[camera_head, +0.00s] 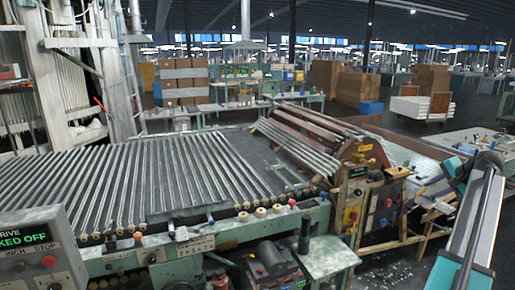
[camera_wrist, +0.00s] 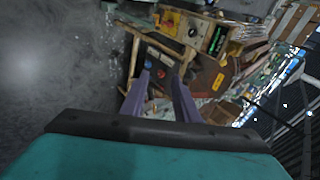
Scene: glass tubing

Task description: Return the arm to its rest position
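My arm (camera_head: 478,220) shows at the right edge of the head view, a pale link with teal parts and dark joints. It is raised in front of the floor and benches. I cannot make out its fingers in that view. In the wrist view my gripper (camera_wrist: 160,76) has two purple fingers with a gap between them. The machine's control panels show through and beyond this gap, and I see nothing held. The fingers appear well short of those panels. A teal housing fills the bottom of the wrist view.
A conveyor bed with rows of glass tubes (camera_head: 110,185) spans the left and middle. A brown drum machine (camera_head: 310,135) with control boxes (camera_head: 355,195) stands right of it. A grey control box (camera_head: 40,255) is at lower left. Bare grey floor (camera_wrist: 60,60) shows left in the wrist view.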

